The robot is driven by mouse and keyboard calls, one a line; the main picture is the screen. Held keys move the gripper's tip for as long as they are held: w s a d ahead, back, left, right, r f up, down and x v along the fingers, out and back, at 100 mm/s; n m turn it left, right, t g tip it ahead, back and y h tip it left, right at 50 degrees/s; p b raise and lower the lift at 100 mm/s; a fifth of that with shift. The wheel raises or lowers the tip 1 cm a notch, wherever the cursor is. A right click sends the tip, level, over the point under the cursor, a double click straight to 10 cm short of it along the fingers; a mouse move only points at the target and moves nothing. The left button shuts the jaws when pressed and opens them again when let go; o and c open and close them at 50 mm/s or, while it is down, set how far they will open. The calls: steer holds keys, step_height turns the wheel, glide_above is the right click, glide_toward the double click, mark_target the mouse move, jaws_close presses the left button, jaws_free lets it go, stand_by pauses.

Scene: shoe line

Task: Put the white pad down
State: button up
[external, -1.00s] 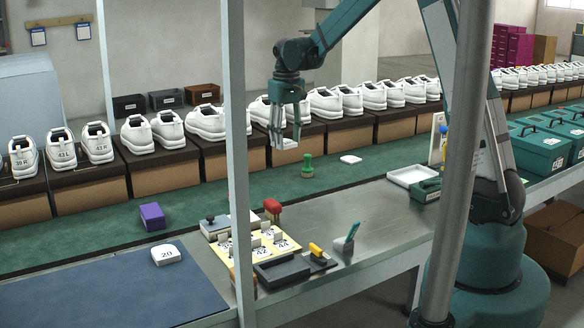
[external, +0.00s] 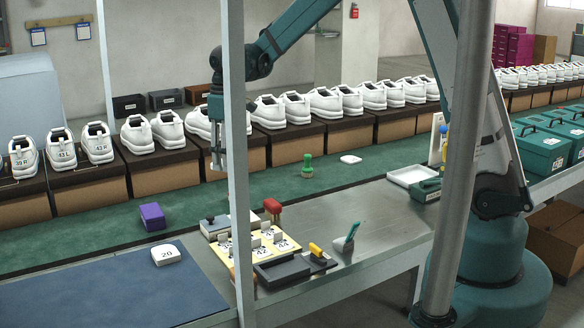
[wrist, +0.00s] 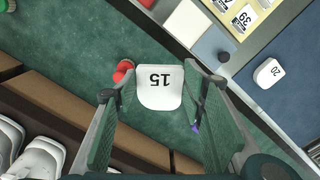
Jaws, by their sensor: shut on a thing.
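A third white pad (external: 350,159) lies on the green belt (external: 330,170).
A purple box (external: 152,216) and a green-topped object (external: 307,166) stand on the belt. A red object (wrist: 123,71) shows beside the held pad. White shoes on boxes (external: 155,175) line the belt's far side. A yellow numbered board (external: 262,244) sits on the metal bench.

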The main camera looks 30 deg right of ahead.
steer(key=s+a+n+p, duration=0.1)
steer(key=s+a+n, duration=0.2)
steer(key=s+a, duration=0.45)
steer(key=s+a+n, duration=0.3)
steer(key=s+a, duration=0.1)
steer(key=a, duration=0.6)
steer(key=n+p, duration=0.1)
steer(key=n, duration=0.4)
glide_above(166, 280)
steer(key=shift+f, duration=2.55)
steer(key=shift+f+b, duration=0.4)
steer(key=shift+f, duration=2.7)
steer(key=shift+f+b, duration=0.35)
steer(key=shift+f, duration=1.5)
steer(key=shift+f, duration=0.2)
